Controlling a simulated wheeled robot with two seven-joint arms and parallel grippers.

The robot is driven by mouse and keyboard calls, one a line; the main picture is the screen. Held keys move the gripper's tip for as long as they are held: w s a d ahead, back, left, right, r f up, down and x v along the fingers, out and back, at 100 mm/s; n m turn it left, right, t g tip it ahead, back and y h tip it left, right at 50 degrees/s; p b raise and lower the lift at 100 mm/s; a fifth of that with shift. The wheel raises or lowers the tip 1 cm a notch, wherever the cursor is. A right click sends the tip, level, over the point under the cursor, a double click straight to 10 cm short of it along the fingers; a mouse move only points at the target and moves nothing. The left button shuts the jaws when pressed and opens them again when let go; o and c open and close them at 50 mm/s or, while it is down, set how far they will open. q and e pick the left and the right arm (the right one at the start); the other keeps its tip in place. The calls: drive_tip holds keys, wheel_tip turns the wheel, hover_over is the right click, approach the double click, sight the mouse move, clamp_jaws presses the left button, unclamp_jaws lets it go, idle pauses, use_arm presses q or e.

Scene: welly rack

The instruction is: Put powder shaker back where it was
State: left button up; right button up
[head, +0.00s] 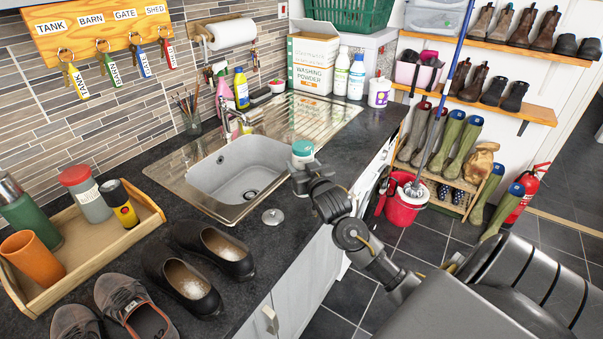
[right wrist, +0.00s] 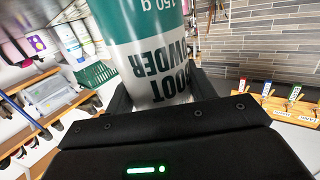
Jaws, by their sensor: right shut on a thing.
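The powder shaker (head: 302,151) is white with a teal top and shows over the counter at the right front corner of the sink. My right gripper (head: 300,172) is shut on it and holds it roughly upright; the gripper partly hides its lower part. In the right wrist view the shaker (right wrist: 155,50) fills the upper middle between the fingers, with "BOOT POWDER" and "150 g" on its label. My left gripper is not in view.
Grey sneakers (head: 122,306) stand in front. A metal disc (head: 272,216) lies right of the sink (head: 240,170). Dark counter around the disc is mostly clear.

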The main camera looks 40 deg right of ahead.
drive_tip(key=shift+w+d+f, duration=0.35)
drive_tip(key=shift+w+f, duration=0.25)
drive_tip(key=shift+f, duration=0.15)
wheel_tip(320, 180, down, 2)
drive_tip(key=shift+f+p, duration=0.1)
drive_tip(key=shift+p, duration=0.6)
drive_tip(key=shift+f, duration=0.4)
drive_tip(key=shift+a+f, duration=0.1)
drive_tip(key=o, duration=1.2)
drive_tip(key=shift+f, duration=0.1)
